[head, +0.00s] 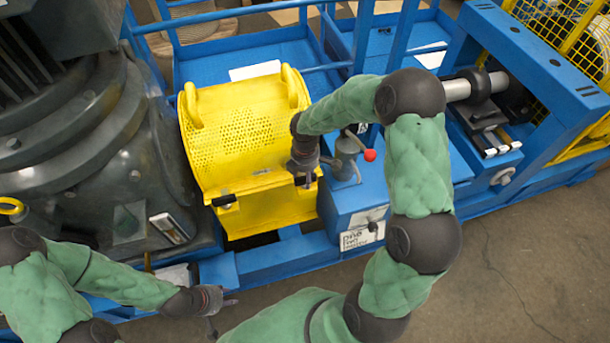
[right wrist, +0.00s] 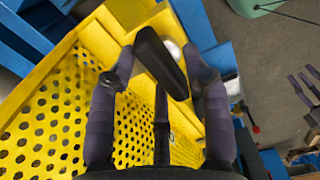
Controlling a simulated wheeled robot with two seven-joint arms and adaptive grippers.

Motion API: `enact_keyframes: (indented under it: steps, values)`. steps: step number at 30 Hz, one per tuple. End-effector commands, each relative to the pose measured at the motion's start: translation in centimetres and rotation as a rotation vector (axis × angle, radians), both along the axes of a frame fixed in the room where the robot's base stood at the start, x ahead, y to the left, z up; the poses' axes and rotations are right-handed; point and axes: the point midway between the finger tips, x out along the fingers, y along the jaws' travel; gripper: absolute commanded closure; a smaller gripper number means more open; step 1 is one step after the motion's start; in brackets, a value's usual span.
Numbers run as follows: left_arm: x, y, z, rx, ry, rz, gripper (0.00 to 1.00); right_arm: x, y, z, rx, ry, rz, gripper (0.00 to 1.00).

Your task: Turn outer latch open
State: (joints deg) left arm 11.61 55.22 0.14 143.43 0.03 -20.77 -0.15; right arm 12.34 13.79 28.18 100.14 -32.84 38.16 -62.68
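The yellow perforated guard (head: 240,130) sits on the blue frame. A latch with a black handle (head: 223,200) is at its lower left front corner. My right gripper (head: 305,178) is at the guard's right front corner and hides what is there. In the right wrist view, a black latch handle (right wrist: 160,60) lies between the spread fingers of my right gripper (right wrist: 160,75). I cannot tell whether the fingers touch it. The guard (right wrist: 50,110) fills the left of that view. My left gripper (head: 222,308) is low and left of the guard's front, fingers apart and empty.
A lever with a red knob (head: 369,155) stands on the blue box right of the guard. A large dark motor housing (head: 90,150) is close on the left. Blue rails (head: 340,67) run behind. The floor (head: 510,260) in front is clear.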

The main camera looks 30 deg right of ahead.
Motion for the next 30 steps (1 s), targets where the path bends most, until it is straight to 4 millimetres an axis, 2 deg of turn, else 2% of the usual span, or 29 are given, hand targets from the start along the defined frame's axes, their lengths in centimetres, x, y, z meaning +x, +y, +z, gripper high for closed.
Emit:
enact_keyframes:
  steps: [1,4,17,30]
  values:
    - [0.0,0.0,0.0,0.0,0.0,0.0,0.6,0.0,0.0,0.01,0.0,0.0,0.0,0.71]
    - [0.0,0.0,0.0,0.0,0.0,0.0,0.6,0.0,0.0,0.01,0.0,0.0,0.0,0.99]
    - [0.0,0.01,-0.01,0.0,0.0,0.0,0.6,0.0,-0.03,0.02,0.0,0.0,-0.053,1.0]
    - [0.0,0.0,-0.21,0.0,0.0,0.0,0.6,-0.06,-0.21,0.0,0.0,-0.001,-0.393,1.0]
